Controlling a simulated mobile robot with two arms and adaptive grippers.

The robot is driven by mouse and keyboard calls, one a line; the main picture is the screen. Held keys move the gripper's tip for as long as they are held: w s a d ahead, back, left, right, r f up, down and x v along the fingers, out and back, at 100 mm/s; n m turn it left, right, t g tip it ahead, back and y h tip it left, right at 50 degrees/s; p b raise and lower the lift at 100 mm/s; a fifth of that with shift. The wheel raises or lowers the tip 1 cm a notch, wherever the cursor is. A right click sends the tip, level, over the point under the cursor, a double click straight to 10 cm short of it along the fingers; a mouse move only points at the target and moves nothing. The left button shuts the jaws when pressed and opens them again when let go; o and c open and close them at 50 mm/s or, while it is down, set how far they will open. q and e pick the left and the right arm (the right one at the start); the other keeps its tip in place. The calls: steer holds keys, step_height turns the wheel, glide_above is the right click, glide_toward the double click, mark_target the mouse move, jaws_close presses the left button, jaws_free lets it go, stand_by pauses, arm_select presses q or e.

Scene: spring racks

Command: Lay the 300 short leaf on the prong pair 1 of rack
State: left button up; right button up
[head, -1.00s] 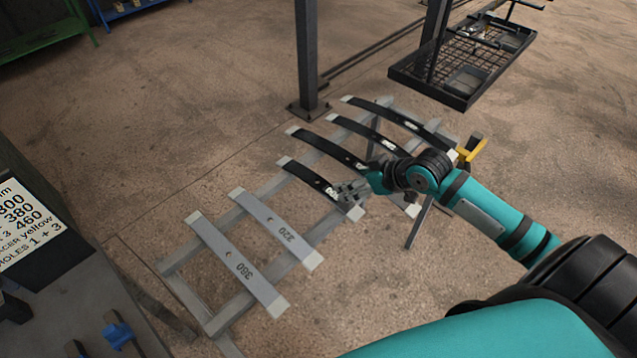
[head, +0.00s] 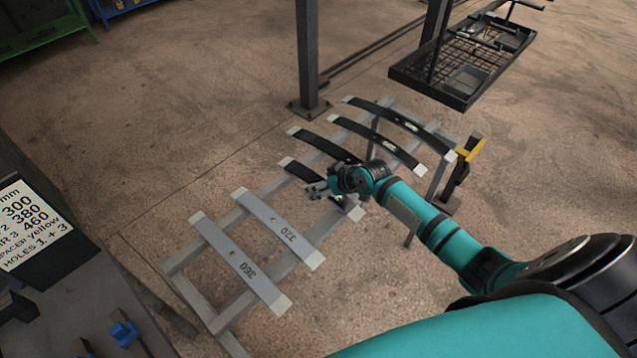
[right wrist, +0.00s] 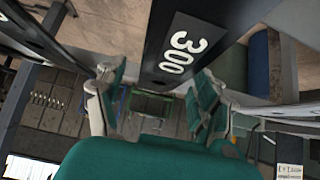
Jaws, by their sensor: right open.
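The 300 leaf is a dark, slightly bowed strip with pale tips. In the head view its far end (head: 296,170) shows on a grey stand, and my right gripper (head: 316,190) and wrist hide its middle. In the right wrist view the leaf's underside or face with the white "300" mark (right wrist: 180,50) lies ahead, in line with the gap between the fingers. My right gripper is open there, one finger on each side (right wrist: 158,88); I cannot tell if they touch it. My left gripper is not in view. I cannot make out the rack's prong pairs.
Other dark leaves (head: 395,117) and grey leaves marked 320 (head: 275,228) and 360 (head: 238,262) lie across the stand's rails (head: 326,225). A dark post (head: 307,60) stands behind. A black mesh tray (head: 460,90) is at upper right. A printed sign (head: 25,225) is at left.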

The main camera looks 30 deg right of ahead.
steer(key=shift+w+f, duration=0.15)
steer(key=shift+f, duration=0.05)
jaws_close()
steer(key=shift+w+r, duration=0.1)
steer(key=shift+r, duration=0.1)
stand_by(0.4)
